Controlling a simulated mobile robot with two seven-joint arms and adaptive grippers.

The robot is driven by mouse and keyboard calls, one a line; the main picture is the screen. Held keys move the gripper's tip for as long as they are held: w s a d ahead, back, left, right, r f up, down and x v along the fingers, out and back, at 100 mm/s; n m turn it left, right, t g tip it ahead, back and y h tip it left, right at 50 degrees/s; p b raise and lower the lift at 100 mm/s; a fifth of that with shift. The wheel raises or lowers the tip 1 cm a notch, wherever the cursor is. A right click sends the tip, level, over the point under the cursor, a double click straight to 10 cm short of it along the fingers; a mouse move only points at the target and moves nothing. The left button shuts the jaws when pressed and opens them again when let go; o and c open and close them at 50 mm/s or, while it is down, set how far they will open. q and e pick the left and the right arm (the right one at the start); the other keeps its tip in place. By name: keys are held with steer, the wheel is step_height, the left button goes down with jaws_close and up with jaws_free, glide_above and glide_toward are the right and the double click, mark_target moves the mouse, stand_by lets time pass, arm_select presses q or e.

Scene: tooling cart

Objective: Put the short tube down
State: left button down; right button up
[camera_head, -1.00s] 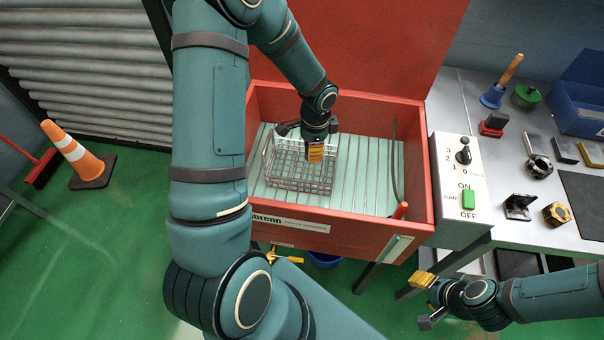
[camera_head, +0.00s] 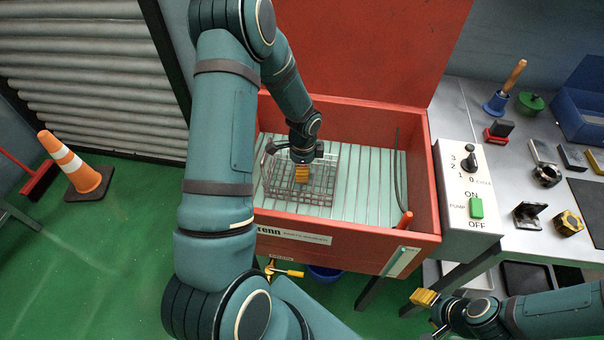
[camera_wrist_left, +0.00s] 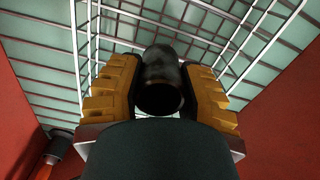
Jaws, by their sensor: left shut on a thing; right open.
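The short tube (camera_wrist_left: 160,82) is dark and shows between the yellow fingers of my left gripper (camera_wrist_left: 158,90) in the left wrist view. The left gripper is shut on it. In the head view the left gripper (camera_head: 302,174) points down into the wire basket (camera_head: 325,188) inside the red wash tub. The tube is hidden there, and I cannot tell whether it touches the basket floor. My right gripper (camera_head: 424,298) is at the lower right, in front of the bench, open and empty.
The red tub (camera_head: 345,242) has a ribbed pale floor, free to the right of the basket. A hose with an orange end (camera_head: 404,220) lies at its right side. A control box (camera_head: 470,200) stands beside the tub. Several tools lie on the bench (camera_head: 510,235).

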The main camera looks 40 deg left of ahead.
arm_select(q)
step_height(320, 180, down, 2)
steer(key=shift+f+b, duration=0.15)
steer(key=shift+b, duration=0.15)
steer(key=c, duration=0.6)
jaws_free()
steer(key=shift+c, duration=0.2)
steer(key=shift+r, duration=0.25)
step_height(320, 180, up, 12)
steer(key=p, duration=0.3)
steer(key=shift+d, duration=0.15)
